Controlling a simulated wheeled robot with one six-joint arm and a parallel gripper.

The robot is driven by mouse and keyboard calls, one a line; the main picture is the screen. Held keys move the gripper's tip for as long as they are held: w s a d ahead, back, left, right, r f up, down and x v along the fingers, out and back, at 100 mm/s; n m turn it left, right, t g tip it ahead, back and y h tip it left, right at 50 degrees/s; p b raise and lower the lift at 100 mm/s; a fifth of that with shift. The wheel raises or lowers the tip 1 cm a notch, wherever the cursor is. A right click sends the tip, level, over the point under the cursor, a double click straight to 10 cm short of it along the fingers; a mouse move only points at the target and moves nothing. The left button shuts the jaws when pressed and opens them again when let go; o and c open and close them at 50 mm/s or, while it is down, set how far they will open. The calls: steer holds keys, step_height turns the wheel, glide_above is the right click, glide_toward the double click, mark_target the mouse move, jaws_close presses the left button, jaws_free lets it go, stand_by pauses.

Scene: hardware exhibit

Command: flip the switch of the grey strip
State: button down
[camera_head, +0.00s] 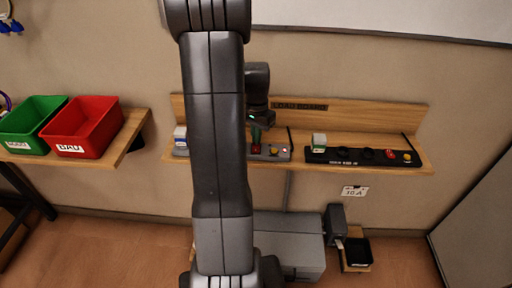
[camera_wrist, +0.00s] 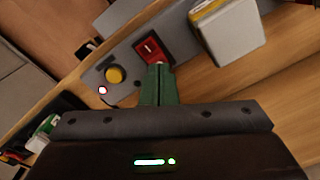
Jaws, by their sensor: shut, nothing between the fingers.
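The grey strip (camera_head: 280,157) lies on the wooden shelf, its left part hidden behind my arm in the head view. It also crosses the wrist view (camera_wrist: 97,77). Its red rocker switch (camera_wrist: 152,47) sits just beyond my fingertips, and shows in the head view as a red patch (camera_head: 256,149). A yellow button (camera_wrist: 116,74) and a small lit lamp (camera_wrist: 102,90) are beside it. My gripper (camera_wrist: 160,67) is shut and empty, its green fingers together at the switch's near edge. Whether the tips touch the switch, I cannot tell. My gripper also shows in the head view (camera_head: 256,136).
A pale plug block (camera_wrist: 230,38) stands on the strip near the switch. A black strip (camera_head: 345,159) with a similar block lies to the right on the shelf (camera_head: 300,134). Red (camera_head: 85,128) and green (camera_head: 30,127) bins stand on another shelf at left.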

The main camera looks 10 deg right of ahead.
steer(key=shift+f, duration=0.45)
steer(key=shift+r, duration=0.15)
steer(key=shift+r+p, duration=2.45)
steer(key=shift+r, duration=1)
steer(key=shift+f, duration=0.2)
step_height(320, 180, down, 7)
steer(key=b, duration=0.5)
steer(key=shift+r, duration=0.25)
steer(key=shift+r, duration=0.1)
